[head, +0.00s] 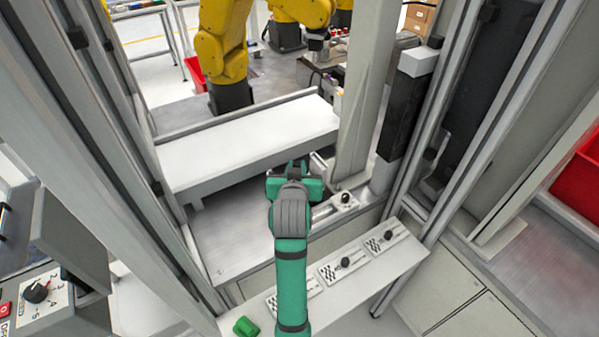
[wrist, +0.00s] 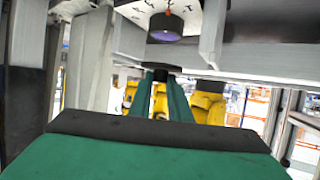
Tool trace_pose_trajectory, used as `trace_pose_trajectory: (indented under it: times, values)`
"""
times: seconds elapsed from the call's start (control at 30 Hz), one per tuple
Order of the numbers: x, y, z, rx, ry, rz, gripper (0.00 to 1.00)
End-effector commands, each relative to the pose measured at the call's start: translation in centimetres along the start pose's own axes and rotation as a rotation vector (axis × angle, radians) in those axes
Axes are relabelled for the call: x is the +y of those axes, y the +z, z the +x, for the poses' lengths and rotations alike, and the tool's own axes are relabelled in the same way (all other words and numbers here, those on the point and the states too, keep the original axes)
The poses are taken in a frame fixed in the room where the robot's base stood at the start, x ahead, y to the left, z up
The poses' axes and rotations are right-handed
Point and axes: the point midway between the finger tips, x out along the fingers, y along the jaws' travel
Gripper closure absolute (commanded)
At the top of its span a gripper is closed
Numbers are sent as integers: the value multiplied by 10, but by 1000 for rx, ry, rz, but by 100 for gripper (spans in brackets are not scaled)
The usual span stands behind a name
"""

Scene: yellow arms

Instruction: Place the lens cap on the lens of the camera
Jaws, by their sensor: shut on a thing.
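My gripper (head: 296,168) is at the end of my green arm, near the front edge of the white conveyor-like surface in the head view. In the wrist view, the green fingers of my gripper (wrist: 161,92) are shut on a flat black round thing that looks like the lens cap (wrist: 161,71). The cap is hidden in the head view. Beyond it and higher in the wrist picture is a dark cylinder with a purplish face (wrist: 165,32), probably the camera lens, in front of a white marked disc. The cap appears apart from it.
A pale post (head: 358,110) stands right of my gripper. A white ledge (head: 385,262) with several knob panels and a small green object (head: 245,326) lies nearer. Yellow robot arms (head: 222,45) stand behind the white surface (head: 250,145). Metal frame uprights flank both sides.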

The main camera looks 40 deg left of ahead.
Motion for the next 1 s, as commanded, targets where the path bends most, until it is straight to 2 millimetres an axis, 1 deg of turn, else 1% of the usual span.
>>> trace_pose_trajectory:
  times: [0.17,0.23,0.33,0.47,0.87,0.9,0.97,1.0]
  values:
    - [2,7,8,0,8,3,100]
    - [1,12,14,-1,10,3,100]
    - [0,28,20,-2,8,3,100]
    - [0,38,24,-1,8,3,100]
    - [-2,41,26,2,6,2,100]
    - [-2,41,26,2,5,2,81]
    - [-2,41,26,2,5,2,67]
    - [-2,41,26,2,5,1,65]
